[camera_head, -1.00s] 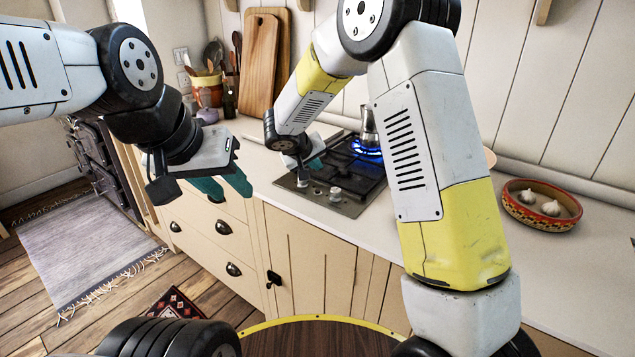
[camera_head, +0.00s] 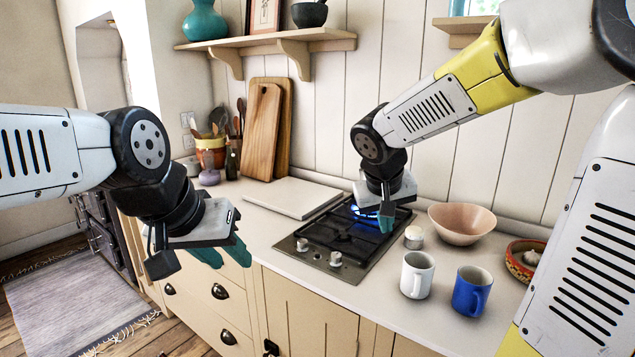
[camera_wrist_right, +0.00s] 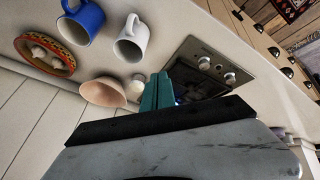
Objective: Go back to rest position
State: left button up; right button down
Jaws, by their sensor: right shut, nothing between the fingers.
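My left gripper (camera_head: 226,255) hangs at the left in the head view, in front of the drawers and the counter's edge. Its teal fingers are spread, with nothing seen between them. My right gripper (camera_head: 386,218) is above the right part of the gas hob (camera_head: 322,250), pointing down beside the lit blue flame. It is shut and empty. In the right wrist view its teal fingers (camera_wrist_right: 158,90) are together.
A white mug (camera_head: 416,275), blue mug (camera_head: 470,294), small lidded jar (camera_head: 413,240), pinkish bowl (camera_head: 462,225) and garlic dish (camera_head: 520,262) stand right of the hob. A white board (camera_head: 290,197) and upright cutting boards (camera_head: 262,135) are left. A shelf (camera_head: 270,42) hangs above.

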jog(key=s+r+y, duration=0.1)
jog(key=s+y, duration=0.1)
jog(key=s, duration=0.6)
jog(key=s+r+t+y, duration=0.1)
jog(key=s+r+y, duration=0.1)
jog(key=s, duration=0.7)
jog(key=shift+a+r+m+y, duration=0.2)
jog(key=shift+m+y, duration=0.1)
